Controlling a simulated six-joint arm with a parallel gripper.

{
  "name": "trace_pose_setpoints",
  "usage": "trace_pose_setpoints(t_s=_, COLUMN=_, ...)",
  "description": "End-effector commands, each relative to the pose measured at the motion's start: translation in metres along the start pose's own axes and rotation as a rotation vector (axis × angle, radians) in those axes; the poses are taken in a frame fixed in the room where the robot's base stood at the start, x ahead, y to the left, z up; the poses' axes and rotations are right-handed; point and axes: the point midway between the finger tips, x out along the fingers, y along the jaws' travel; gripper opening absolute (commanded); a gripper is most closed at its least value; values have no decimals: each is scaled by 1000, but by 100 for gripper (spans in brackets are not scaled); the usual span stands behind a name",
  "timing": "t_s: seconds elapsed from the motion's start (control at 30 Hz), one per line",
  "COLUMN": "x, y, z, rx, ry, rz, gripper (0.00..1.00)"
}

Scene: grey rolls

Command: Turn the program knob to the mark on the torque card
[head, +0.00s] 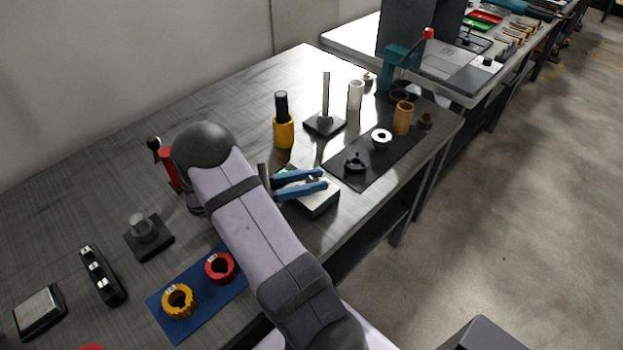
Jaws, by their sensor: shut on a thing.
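My gripper (322,180) has two blue fingers, low over a small box with a pale top and dark sides (318,203) near the table's front edge. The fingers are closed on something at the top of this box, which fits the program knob. The knob itself is mostly hidden by the fingers and my arm, so its pointer and angle cannot be read. I cannot make out the torque card or its mark in this view.
Right of the box, a dark mat (340,166) holds several small parts. A yellow cup with a black handle (284,132) and a post on a base (325,122) stand behind. A blue mat (205,318) with yellow and red rings lies at front left.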

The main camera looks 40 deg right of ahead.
Motion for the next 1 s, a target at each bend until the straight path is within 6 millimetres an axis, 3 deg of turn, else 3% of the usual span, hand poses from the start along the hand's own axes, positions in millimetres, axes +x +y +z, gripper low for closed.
trace_pose_setpoints(t_s=0.5, x=0, y=0, z=1, rx=0, ry=-1, rz=-77, gripper=1)
trace_pose_setpoints(t_s=0.53, x=0, y=1, z=1, rx=0, ry=-1, rz=-77, gripper=31)
trace_pose_setpoints(t_s=0.6, x=0, y=0, z=1, rx=0, ry=0, rz=-77, gripper=42)
trace_pose_setpoints(t_s=1.0, x=0, y=0, z=5, rx=1, ry=0, rz=-76, gripper=42)
